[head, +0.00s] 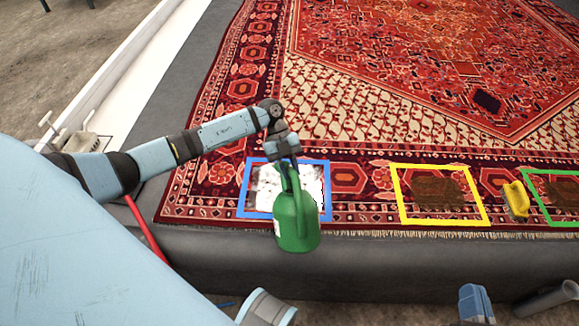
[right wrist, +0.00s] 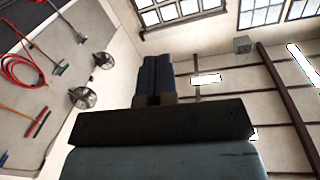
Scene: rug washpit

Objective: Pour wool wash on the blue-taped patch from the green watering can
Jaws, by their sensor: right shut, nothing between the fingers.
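The green watering can (head: 296,222) is in the head view, at the near edge of the rug, in front of the blue-taped patch (head: 325,216). Its handle is up at my left gripper (head: 287,163), which is shut on it; the fingers are partly hidden. The can looks nearly upright, and its spout cannot be made out. White, foamy-looking cover lies over most of the patch inside the blue tape. My right gripper (right wrist: 157,62) is shut and empty in the right wrist view, pointing away from the rug towards a wall with windows.
A yellow-taped patch (head: 400,190) with a brown stain lies to the right. A yellow brush-like thing (head: 515,200) sits between it and a green-taped patch (head: 527,185). The patterned rug (head: 400,60) lies on a dark grey platform (head: 400,265).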

